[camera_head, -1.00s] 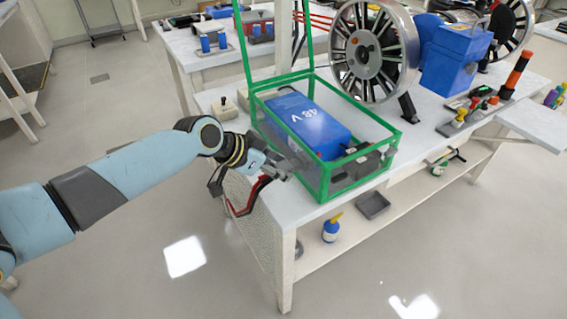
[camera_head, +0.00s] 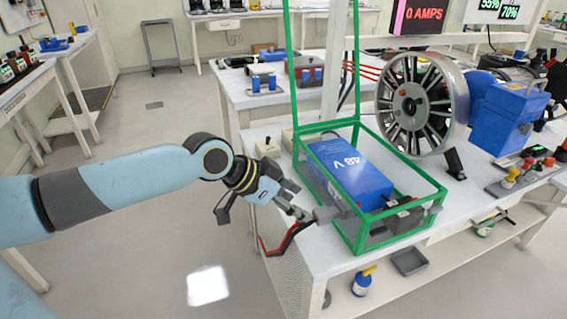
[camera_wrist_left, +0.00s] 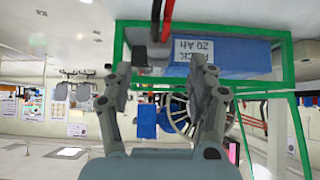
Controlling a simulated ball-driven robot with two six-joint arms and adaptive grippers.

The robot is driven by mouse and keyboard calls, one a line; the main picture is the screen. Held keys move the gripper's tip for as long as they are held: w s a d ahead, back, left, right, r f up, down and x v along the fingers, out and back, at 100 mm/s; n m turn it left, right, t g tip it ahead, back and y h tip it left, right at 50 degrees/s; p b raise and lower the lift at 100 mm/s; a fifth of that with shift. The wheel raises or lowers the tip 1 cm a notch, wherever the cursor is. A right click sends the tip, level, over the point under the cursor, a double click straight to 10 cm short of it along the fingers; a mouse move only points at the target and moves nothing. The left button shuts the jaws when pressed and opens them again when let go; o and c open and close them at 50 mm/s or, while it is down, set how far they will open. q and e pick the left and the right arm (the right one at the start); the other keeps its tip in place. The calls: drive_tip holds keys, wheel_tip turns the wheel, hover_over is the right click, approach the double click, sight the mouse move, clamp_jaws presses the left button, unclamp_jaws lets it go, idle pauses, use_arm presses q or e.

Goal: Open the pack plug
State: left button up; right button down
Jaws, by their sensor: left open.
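The blue pack marked 48 V (camera_head: 350,172) lies inside a green-edged, clear-sided frame (camera_head: 403,239) on the bench. A grey plug (camera_head: 326,214) sits at the frame's near left side, with red and black cables (camera_head: 290,238) hanging from it. My left gripper (camera_head: 298,208) is just left of the plug, open, with no object seen between its fingers; I cannot tell whether it touches the plug. In the left wrist view, the open fingers (camera_wrist_left: 160,82) point towards the pack (camera_wrist_left: 235,58), and the cables (camera_wrist_left: 161,22) come in from the top. My right gripper is out of view.
A spoked wheel (camera_head: 412,105) and a blue box (camera_head: 505,117) stand behind the frame. Small plugs (camera_head: 512,178) stand on the bench at right. A grey tray (camera_head: 409,261) and a bottle (camera_head: 363,283) are on the lower shelf. Floor left of the bench is clear.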

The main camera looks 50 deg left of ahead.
use_arm(q)
drive_tip(key=shift+v, duration=2.15)
drive_tip(key=s+a+f+n+g+y+b, duration=0.1)
drive_tip(key=s+f+b, duration=0.15)
drive_tip(key=f, duration=0.65)
drive_tip(key=s+a+f+n+g+y+b, duration=0.1)
drive_tip(key=s+f+n, duration=0.15)
drive_tip(key=f, duration=0.65)
drive_tip(key=s+a+f+n+g+y+b, duration=0.1)
drive_tip(key=s+f+b, duration=0.15)
drive_tip(key=f, duration=0.65)
drive_tip(key=s+d+f+g, duration=0.1)
drive_tip(key=s+d+f, duration=0.1)
drive_tip(key=s+f, duration=0.4)
drive_tip(key=s+d+f+g, duration=0.2)
drive_tip(key=s+f, duration=0.5)
drive_tip(key=s, duration=0.6)
drive_tip(key=s+d+f+g+y+b, duration=0.1)
drive_tip(key=s+d+f, duration=0.2)
drive_tip(key=s+f, duration=0.3)
drive_tip(key=s, duration=0.4)
drive_tip(key=shift+f+g, duration=0.3)
drive_tip(key=shift+f, duration=0.1)
drive_tip(key=shift+w+m, duration=0.1)
drive_tip(key=shift+m, duration=0.15)
